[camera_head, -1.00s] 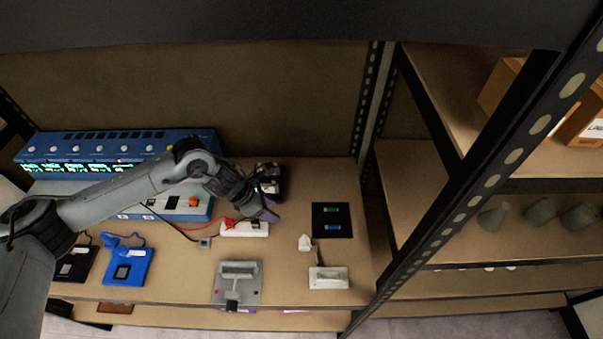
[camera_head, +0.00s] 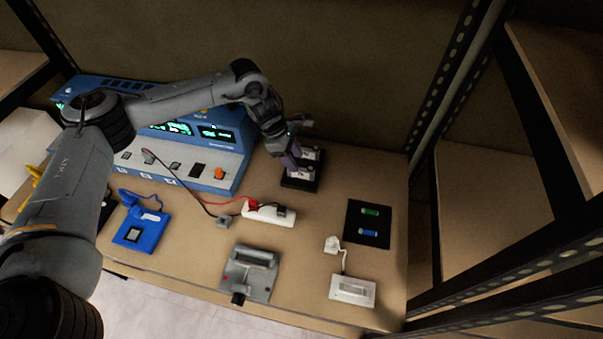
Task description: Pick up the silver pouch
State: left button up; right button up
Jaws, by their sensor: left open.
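My left gripper (camera_head: 297,150) reaches in from the left over the bench and is open, its fingers pointing down. It is at a black tray (camera_head: 301,186) that carries small silver-grey pieces (camera_head: 308,155). One of these may be the silver pouch, but they are too small to be sure. The fingers partly cover the tray's left side, and I cannot tell whether they touch anything. My right gripper is not in view.
A blue instrument (camera_head: 230,150) with lit displays stands behind my left arm. On the bench are a white power strip (camera_head: 272,213), a blue device (camera_head: 141,228), a grey device (camera_head: 249,272), a black mat (camera_head: 367,223) and a white box (camera_head: 352,291). Shelf posts stand at right.

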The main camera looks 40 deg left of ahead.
aim_at(301, 168)
pick_arm(q)
jog(key=shift+b+x, duration=0.55)
jog(key=shift+x, duration=2.05)
jog(key=shift+d, duration=0.1)
jog(key=shift+c, duration=0.3)
jog(key=shift+r, duration=0.1)
grip_shut()
